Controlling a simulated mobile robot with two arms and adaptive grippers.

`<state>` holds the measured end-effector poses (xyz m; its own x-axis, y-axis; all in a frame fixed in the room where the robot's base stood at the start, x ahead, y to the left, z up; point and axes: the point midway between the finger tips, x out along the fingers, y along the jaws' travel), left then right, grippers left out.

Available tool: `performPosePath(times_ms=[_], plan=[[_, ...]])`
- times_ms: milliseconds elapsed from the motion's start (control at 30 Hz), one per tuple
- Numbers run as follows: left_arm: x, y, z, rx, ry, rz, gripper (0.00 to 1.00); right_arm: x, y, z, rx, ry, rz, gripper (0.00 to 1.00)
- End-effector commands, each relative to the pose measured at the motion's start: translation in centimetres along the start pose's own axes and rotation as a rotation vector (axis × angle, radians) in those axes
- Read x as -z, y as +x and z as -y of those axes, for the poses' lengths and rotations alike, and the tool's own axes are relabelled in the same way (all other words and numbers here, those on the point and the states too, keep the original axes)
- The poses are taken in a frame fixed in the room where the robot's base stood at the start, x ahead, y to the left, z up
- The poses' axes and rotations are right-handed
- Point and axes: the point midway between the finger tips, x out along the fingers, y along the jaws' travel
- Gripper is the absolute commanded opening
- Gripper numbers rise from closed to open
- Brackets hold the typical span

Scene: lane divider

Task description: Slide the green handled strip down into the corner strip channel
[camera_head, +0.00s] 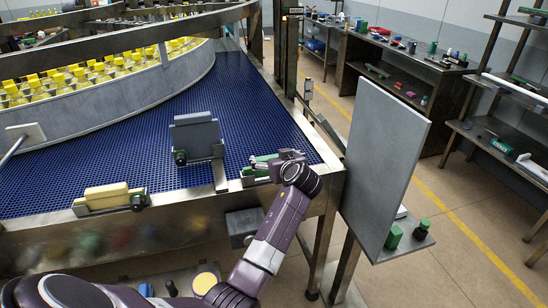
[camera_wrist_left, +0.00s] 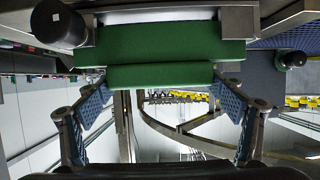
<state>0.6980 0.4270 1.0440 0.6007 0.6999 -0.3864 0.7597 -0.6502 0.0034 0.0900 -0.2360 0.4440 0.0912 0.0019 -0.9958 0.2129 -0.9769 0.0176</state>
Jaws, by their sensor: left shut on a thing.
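The green handled strip (camera_head: 262,166) is at the near right corner of the blue conveyor, by the metal edge rail. My left gripper (camera_head: 288,157) comes to it from the right and is shut on its green handle. In the left wrist view the green handle (camera_wrist_left: 160,75) spans between the two blue-padded fingers, in front of a wider green block (camera_wrist_left: 165,44). A metal bracket (camera_wrist_left: 238,22) shows beside that block. The gripper hides part of the strip and the corner channel, so I cannot tell how deep the strip sits. My right gripper is not in view.
A yellow handled block (camera_head: 106,194) sits on the near rail at the left. A grey upright plate (camera_head: 194,135) stands mid-rail. A large grey panel (camera_head: 385,165) rises right of the corner. Yellow-capped bottles (camera_head: 75,80) fill the curved lane behind.

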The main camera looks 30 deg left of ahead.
Motion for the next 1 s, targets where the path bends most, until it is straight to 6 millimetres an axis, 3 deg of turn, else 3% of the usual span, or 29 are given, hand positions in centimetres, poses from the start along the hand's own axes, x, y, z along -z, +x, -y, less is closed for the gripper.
performPosePath(times_ms=[367,400,533,833,1000], plan=[[-0.9,0.4,0.0,-0.001,0.000,-0.002,0.56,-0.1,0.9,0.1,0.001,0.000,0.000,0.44],[-0.9,0.4,0.0,-0.001,-0.001,-0.002,0.88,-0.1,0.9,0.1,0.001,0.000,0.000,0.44],[-0.8,0.4,0.0,-0.001,0.000,-0.002,1.00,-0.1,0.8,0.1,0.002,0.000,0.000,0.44],[-1.0,0.2,0.0,0.000,0.000,0.001,1.00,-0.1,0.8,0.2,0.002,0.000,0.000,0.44],[-1.0,-1.3,-0.1,-0.003,-0.001,0.000,1.00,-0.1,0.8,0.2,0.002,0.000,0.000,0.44]])
